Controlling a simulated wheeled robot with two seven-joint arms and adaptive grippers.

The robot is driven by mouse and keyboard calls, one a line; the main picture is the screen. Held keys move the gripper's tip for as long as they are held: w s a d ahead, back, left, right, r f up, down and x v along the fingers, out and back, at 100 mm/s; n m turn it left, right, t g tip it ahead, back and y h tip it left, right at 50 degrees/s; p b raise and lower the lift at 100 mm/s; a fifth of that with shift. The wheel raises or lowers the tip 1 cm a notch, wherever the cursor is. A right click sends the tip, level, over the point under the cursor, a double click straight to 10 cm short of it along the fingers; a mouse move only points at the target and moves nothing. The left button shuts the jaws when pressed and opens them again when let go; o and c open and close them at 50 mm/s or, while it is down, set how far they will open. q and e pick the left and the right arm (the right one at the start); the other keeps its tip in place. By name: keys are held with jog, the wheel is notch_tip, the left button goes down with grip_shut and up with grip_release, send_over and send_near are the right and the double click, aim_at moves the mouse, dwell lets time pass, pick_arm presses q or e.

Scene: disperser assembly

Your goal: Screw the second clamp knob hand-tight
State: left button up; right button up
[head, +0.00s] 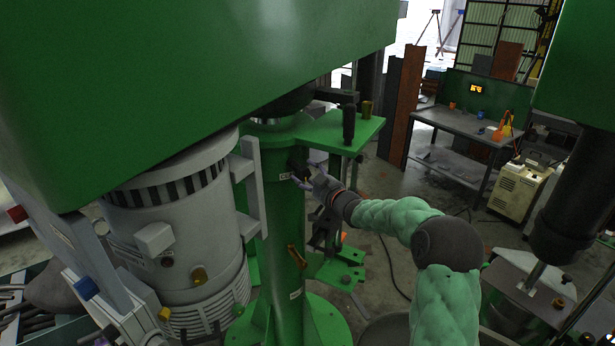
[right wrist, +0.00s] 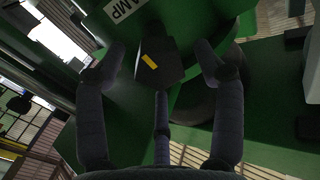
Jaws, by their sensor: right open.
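The green column (head: 284,215) of the disperser stands in the middle of the head view. A dark clamp knob (head: 299,157) sits on its upper part, partly hidden by my right gripper (head: 307,182). In the right wrist view the dark knob (right wrist: 152,68) carries a yellow mark and sits below a white label ending in "AMP" (right wrist: 124,8). My right gripper (right wrist: 160,62) is open, its fingers spread to either side of the knob and a third finger below it. I cannot tell whether any finger touches it. My left gripper is not in view.
An orange-brown handle (head: 297,256) sits lower on the column. A large grey motor (head: 175,225) stands close on the left, under a big green housing (head: 190,70). A green plate (head: 350,128) juts out right of the column. A workbench (head: 465,125) stands far behind.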

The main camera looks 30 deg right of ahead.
jog(key=c, duration=1.2)
jog(key=shift+o, duration=0.2)
